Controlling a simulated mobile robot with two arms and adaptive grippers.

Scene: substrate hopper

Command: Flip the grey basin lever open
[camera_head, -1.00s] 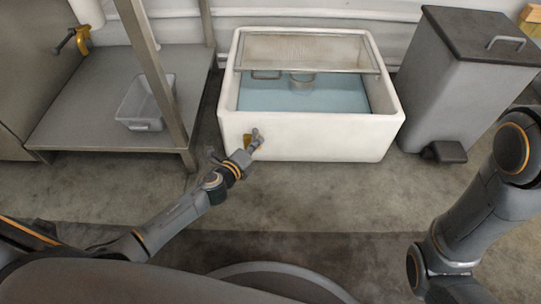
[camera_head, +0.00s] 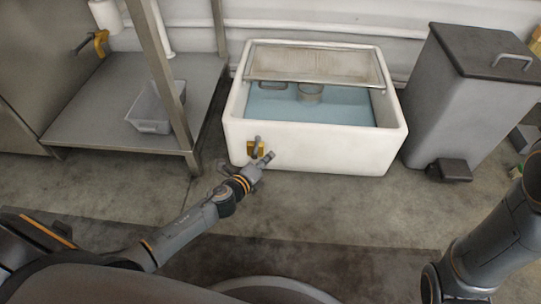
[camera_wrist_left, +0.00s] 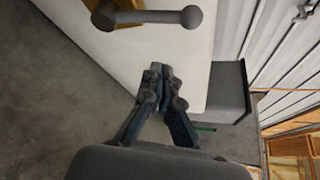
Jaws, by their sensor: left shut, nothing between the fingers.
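The white basin (camera_head: 313,147) holds blue water and stands on the floor at the centre of the head view. A brass fitting (camera_head: 251,148) with the grey lever (camera_head: 257,142) is on its front wall, near the left corner. In the left wrist view the grey lever (camera_wrist_left: 150,17) is a bar with rounded ends at the top. My left gripper (camera_head: 269,157) is shut and empty, just right of and below the lever in the head view. In the wrist view its fingertips (camera_wrist_left: 161,70) are apart from the lever. My right gripper is out of view.
A grey pedal bin (camera_head: 462,105) stands right of the basin. A metal shelf table (camera_head: 85,130) with a grey tub (camera_head: 152,112) stands on the left. A mesh screen (camera_head: 315,65) covers the basin's back part. The floor in front is clear.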

